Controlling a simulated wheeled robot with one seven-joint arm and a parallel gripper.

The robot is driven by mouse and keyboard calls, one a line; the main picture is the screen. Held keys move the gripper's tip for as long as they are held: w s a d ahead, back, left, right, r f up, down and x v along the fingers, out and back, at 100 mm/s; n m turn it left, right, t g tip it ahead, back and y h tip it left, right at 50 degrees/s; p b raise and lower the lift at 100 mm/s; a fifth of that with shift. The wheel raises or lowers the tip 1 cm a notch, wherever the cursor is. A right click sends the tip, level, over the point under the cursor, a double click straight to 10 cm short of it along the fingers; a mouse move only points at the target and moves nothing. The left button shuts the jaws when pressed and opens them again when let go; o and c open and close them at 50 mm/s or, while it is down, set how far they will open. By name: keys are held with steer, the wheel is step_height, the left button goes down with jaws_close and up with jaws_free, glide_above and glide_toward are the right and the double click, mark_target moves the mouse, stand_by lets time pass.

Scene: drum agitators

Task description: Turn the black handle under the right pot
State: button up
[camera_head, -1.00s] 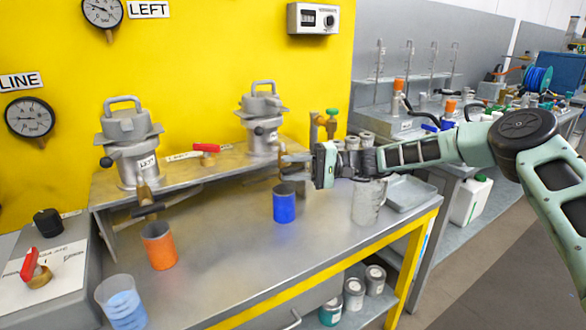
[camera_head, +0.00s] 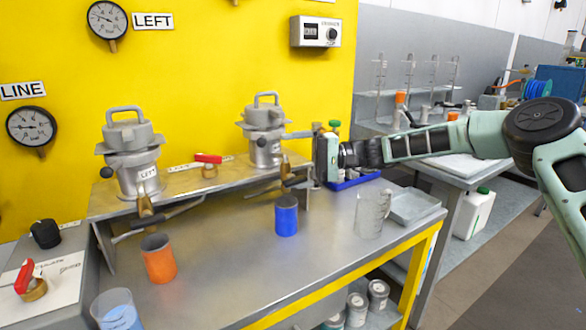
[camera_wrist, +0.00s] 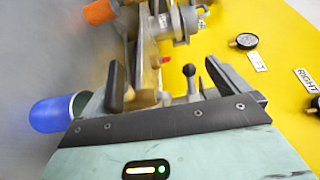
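The right pot (camera_head: 263,125) is a grey metal vessel with a lid handle and a small black side knob, on the metal shelf by the yellow wall. A brass valve (camera_head: 286,168) sits below it at the shelf edge. The black handle there is partly hidden by my gripper, and I cannot clearly separate it from the lower finger. My gripper (camera_head: 296,160) is just right of the right pot, pointing left, its fingers spread above and below the valve area. In the wrist view, the open fingers (camera_wrist: 168,78) frame a brass piece (camera_wrist: 150,98) and a black knob (camera_wrist: 188,70).
The left pot (camera_head: 133,155) stands further left on the shelf (camera_head: 222,178). A blue cup (camera_head: 287,217) stands below my gripper, an orange cup (camera_head: 158,260) further left. A clear jug (camera_head: 371,215) and grey tray (camera_head: 413,207) are to the right. The bench middle is clear.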

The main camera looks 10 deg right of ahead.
steer(key=shift+y, duration=0.4)
steer(key=r, duration=0.5)
steer(key=shift+w+r, duration=0.25)
steer(key=shift+r, duration=0.15)
steer(key=f, duration=0.4)
steer(key=shift+s+d+h, duration=0.25)
steer(key=shift+s+h, duration=0.05)
steer(key=shift+d, duration=1.75)
steer(key=shift+c, duration=0.2)
steer(key=shift+s+d+r, duration=0.1)
steer(key=shift+s+d, duration=0.05)
steer(key=shift+d, duration=0.25)
steer(key=c, duration=1)
steer(key=shift+d+p, duration=1.35)
steer(key=shift+d, duration=6.4)
